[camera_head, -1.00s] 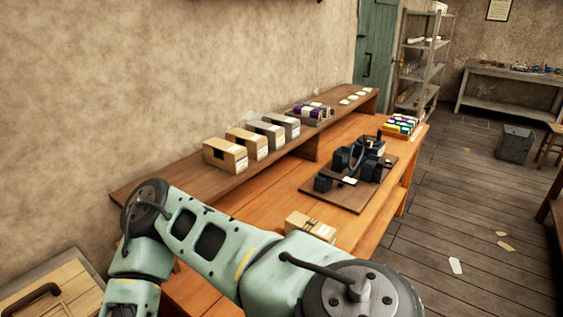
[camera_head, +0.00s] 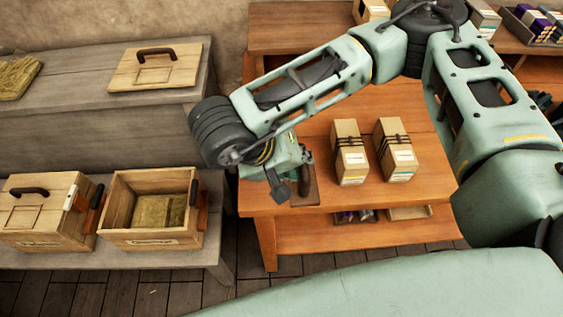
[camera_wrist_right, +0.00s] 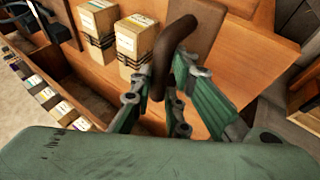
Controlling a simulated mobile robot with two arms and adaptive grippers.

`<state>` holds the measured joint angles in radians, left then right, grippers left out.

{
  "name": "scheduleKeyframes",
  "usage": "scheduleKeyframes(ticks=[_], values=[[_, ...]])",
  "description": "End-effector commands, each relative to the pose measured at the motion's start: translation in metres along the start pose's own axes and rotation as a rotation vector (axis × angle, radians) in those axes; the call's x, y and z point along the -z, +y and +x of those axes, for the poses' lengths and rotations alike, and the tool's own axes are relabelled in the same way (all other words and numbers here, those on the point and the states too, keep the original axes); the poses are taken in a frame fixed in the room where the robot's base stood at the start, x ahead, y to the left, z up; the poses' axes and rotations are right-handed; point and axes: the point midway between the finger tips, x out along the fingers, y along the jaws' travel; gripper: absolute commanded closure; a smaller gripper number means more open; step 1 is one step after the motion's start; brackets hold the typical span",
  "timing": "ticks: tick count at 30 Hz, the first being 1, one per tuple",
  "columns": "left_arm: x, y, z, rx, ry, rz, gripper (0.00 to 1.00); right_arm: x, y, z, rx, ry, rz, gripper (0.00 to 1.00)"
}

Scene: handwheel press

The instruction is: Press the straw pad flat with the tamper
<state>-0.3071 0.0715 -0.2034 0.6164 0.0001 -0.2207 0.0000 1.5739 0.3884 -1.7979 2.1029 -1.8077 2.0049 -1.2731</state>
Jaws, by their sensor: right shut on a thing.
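The straw pad (camera_head: 158,211) lies inside an open wooden crate (camera_head: 117,210) at the lower left of the head view. My right gripper (camera_head: 292,182) is over the left end of the orange workbench, to the right of the crate and apart from it. In the right wrist view my right gripper (camera_wrist_right: 160,88) is shut on the dark brown curved handle of the tamper (camera_wrist_right: 172,45). A brown flat piece (camera_wrist_right: 203,25) shows beside the handle and seems to be the tamper's plate. In the head view the gripper partly hides the tamper (camera_head: 307,185). My left gripper is out of view.
Two strapped cartons (camera_head: 349,152) (camera_head: 397,150) stand on the workbench (camera_head: 430,185) right of the gripper. A closed crate (camera_head: 45,213) stands left of the open one. A wooden lid (camera_head: 155,68) and another straw pad (camera_head: 15,79) lie on the upper grey shelf. A gap separates bench and crates.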

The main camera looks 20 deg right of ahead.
Motion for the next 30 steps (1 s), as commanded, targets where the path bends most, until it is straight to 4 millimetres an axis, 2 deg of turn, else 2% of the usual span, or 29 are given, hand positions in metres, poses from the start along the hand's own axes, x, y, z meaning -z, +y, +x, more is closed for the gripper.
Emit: scheduleKeyframes(ticks=[3,11,14,24,30], values=[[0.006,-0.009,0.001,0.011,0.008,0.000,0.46,0.002,0.001,-0.003,0.000,-0.001,0.001,1.00],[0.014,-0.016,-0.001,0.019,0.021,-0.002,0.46,0.004,-0.001,-0.001,0.000,-0.004,0.001,1.00],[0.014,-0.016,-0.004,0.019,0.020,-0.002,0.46,0.014,-0.010,0.007,-0.001,-0.006,0.003,1.00],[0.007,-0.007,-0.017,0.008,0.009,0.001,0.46,0.065,-0.055,0.044,-0.002,-0.005,0.003,1.00],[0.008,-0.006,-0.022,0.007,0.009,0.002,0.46,0.085,-0.073,0.060,-0.001,-0.003,0.001,1.00]])
